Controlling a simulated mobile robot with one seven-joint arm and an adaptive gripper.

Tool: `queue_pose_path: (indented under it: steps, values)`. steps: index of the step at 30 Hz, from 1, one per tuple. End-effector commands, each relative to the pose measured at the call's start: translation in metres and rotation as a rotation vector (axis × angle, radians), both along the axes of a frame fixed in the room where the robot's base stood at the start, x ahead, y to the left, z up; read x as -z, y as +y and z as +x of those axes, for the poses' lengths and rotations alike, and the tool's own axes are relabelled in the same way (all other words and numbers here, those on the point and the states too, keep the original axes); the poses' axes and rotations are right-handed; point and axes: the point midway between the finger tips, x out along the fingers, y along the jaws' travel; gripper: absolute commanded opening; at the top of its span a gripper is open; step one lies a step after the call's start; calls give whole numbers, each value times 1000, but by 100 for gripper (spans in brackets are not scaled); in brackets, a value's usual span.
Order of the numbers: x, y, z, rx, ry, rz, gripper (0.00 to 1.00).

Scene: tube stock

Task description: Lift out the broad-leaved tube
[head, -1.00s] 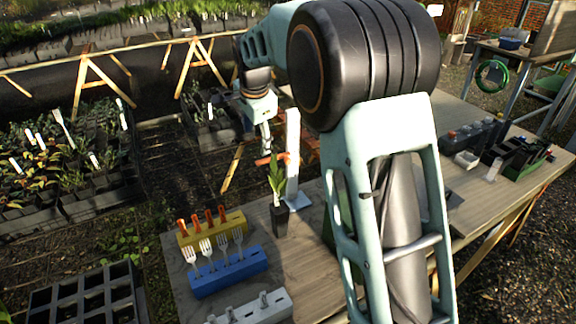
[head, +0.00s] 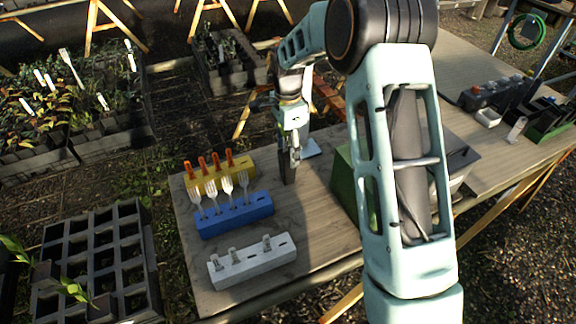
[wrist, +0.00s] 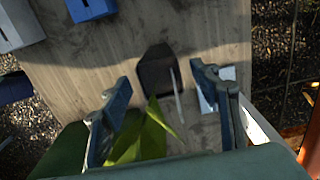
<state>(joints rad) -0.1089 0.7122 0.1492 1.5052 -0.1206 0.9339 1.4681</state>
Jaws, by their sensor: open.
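The broad-leaved tube is a small black pot (wrist: 157,70) with long bright green leaves (wrist: 150,135) and a thin white label. In the wrist view it is over the wooden table, with the leaves reaching back between the fingers. My gripper (wrist: 160,78) is open, one finger on each side of the plant. Contact with the pot cannot be made out. In the head view my gripper (head: 289,168) points down at the pot's place and hides most of it. Another broad-leaved plant (head: 72,290) shows at the dark cell tray (head: 97,236), lower left.
A yellow block (head: 238,174), a blue block (head: 240,213) with white forks and a grey block (head: 255,265) stand left of my gripper. A white base plate (head: 311,149) lies close behind it. Green and dark crates (head: 546,122) stand far right.

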Motion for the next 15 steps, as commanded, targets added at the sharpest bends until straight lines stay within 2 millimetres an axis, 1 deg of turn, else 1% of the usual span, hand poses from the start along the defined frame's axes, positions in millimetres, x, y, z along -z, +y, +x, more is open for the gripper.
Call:
queue_pose_path:
  steps: [1, 3, 6, 13, 14, 15]
  values:
    - [9, 0, -1, 0, 4, -1, 56]
    - [18, 0, 0, 2, 2, 0, 56]
    - [26, 0, 0, 1, 1, 0, 56]
    - [28, 0, 0, 1, -1, -1, 56]
    - [28, 0, 0, 1, -1, -1, 55]
    - [28, 0, 0, 1, -1, -1, 51]
